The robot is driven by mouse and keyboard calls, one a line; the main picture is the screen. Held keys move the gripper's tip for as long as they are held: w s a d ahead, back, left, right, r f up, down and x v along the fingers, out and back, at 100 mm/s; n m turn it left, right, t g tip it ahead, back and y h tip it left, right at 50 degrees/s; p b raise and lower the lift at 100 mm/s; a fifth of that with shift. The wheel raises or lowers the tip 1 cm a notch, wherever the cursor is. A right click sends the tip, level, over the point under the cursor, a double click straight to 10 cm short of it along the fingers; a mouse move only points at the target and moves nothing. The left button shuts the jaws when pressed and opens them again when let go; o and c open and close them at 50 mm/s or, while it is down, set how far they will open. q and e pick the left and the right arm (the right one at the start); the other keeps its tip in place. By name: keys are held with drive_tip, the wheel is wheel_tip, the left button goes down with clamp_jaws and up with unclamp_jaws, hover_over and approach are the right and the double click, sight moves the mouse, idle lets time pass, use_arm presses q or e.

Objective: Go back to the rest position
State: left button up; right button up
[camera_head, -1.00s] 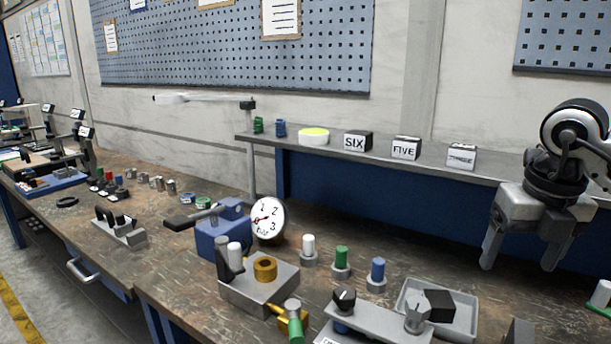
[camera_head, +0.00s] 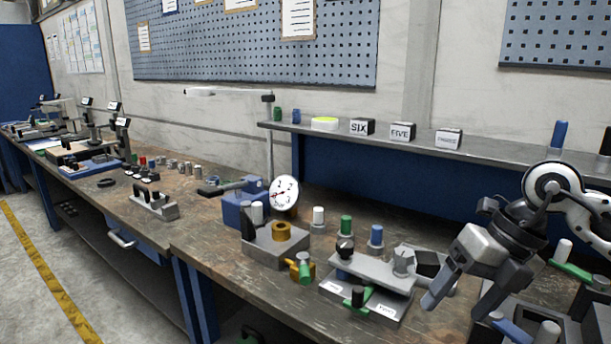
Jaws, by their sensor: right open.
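My right gripper (camera_head: 462,297) is at the lower right, over the right part of the workbench (camera_head: 215,232). Its two fingers point down and to the left, spread apart with nothing between them. It hangs close to the right end of a grey lever plate (camera_head: 375,268); I cannot tell whether it touches. The white and black arm behind it is mine. My left gripper is not in view.
A pressure gauge (camera_head: 284,193), a brass ring (camera_head: 281,231) and colored pegs stand on the bench. Trays crowd the lower right.

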drive_tip(key=s+a+f+m+y+b, duration=0.2)
drive_tip(key=a+y, duration=0.5)
drive_tip(key=a, duration=0.3)
drive_tip(key=s+a+f+m+y+b, duration=0.1)
drive_tip(key=s+a+y+b, duration=0.15)
drive_tip(key=a+y, duration=0.65)
drive_tip(key=w+d+f+m+t+h+b, duration=0.1)
drive_tip(key=d+f+m+t+h, duration=0.2)
drive_tip(key=f+m+t+h, duration=0.7)
drive_tip(key=w+d+f+m+t+h+b, duration=0.1)
drive_tip(key=w+d+f+m+t+h, duration=0.15)
drive_tip(key=f+m+t, duration=0.85)
use_arm(q)
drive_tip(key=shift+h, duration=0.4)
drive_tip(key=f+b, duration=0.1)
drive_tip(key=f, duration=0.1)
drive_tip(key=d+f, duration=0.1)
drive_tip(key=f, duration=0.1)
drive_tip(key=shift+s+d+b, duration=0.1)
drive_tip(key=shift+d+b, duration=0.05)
drive_tip(key=shift+b, duration=0.25)
use_arm(e)
drive_tip(key=s+d+f+m+g+h, duration=0.2)
drive_tip(key=s+f+m+g+h, duration=0.2)
drive_tip(key=s+f+m+g, duration=0.6)
drive_tip(key=shift+s+f+g, duration=0.25)
drive_tip(key=shift+s+g, duration=0.25)
drive_tip(key=shift+s, duration=0.25)
drive_tip(key=shift+d+h, duration=0.1)
drive_tip(key=shift+h, duration=0.15)
